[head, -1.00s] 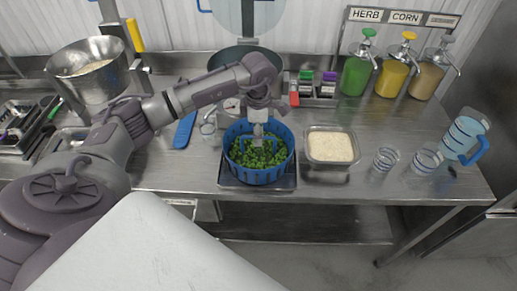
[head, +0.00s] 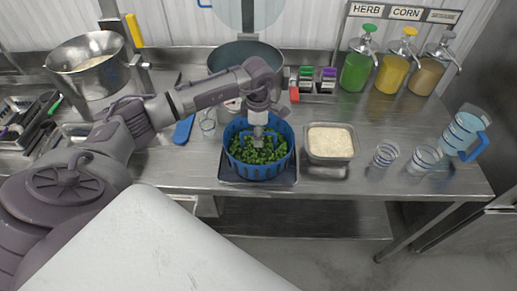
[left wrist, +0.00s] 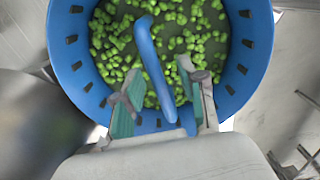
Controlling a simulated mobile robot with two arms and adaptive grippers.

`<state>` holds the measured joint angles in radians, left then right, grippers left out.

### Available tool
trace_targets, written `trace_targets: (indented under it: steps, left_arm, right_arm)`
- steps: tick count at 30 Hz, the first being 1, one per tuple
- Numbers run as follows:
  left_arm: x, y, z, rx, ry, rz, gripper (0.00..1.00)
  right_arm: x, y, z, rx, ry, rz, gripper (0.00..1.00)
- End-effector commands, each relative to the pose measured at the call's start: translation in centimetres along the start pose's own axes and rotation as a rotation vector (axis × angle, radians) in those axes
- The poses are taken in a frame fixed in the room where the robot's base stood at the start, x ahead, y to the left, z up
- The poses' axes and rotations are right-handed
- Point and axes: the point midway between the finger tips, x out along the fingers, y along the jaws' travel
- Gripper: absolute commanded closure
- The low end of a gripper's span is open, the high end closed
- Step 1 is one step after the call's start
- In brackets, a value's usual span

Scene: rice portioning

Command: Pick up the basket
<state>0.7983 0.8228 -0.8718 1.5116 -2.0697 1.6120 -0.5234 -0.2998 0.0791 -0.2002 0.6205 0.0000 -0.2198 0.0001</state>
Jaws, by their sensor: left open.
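The blue basket (head: 257,171) holds chopped green pieces and stands on a dark square scale or tray (head: 228,178) near the front of the counter. It also shows in the left wrist view (left wrist: 75,60), with a blue handle bar (left wrist: 150,65) reaching across its opening. My left gripper (head: 259,140) is over the basket, pointing down. In the left wrist view its fingers (left wrist: 160,98) are apart, one on each side of the handle bar. I cannot tell whether they touch it. The right gripper is not in view.
A metal tray of rice (head: 351,154) stands right of the basket. Glass cups (head: 386,154) and a pitcher (head: 463,132) are farther right. A large pot (head: 222,56) is behind, and a blue-handled utensil (head: 183,130) lies left. Sauce bottles (head: 359,69) stand at the back right.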

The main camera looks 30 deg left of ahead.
Motion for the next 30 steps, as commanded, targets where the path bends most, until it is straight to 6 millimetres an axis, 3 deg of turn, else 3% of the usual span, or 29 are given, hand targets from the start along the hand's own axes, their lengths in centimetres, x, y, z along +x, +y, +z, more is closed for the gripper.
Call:
trace_targets:
  steps: [11, 19, 30]
  left_arm:
    - [0.09, 0.0, 0.0, 0.0, 0.0, 0.0, 0.59]
    - [0.1, 0.0, 0.0, 0.0, 0.0, 0.0, 1.0]
    - [-0.1, 0.1, 0.05, 0.0, -0.003, 0.003, 1.0]
  right_arm:
    - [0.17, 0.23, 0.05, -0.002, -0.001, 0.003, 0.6]
    - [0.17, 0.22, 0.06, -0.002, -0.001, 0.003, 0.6]
    - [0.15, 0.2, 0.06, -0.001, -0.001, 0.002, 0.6]
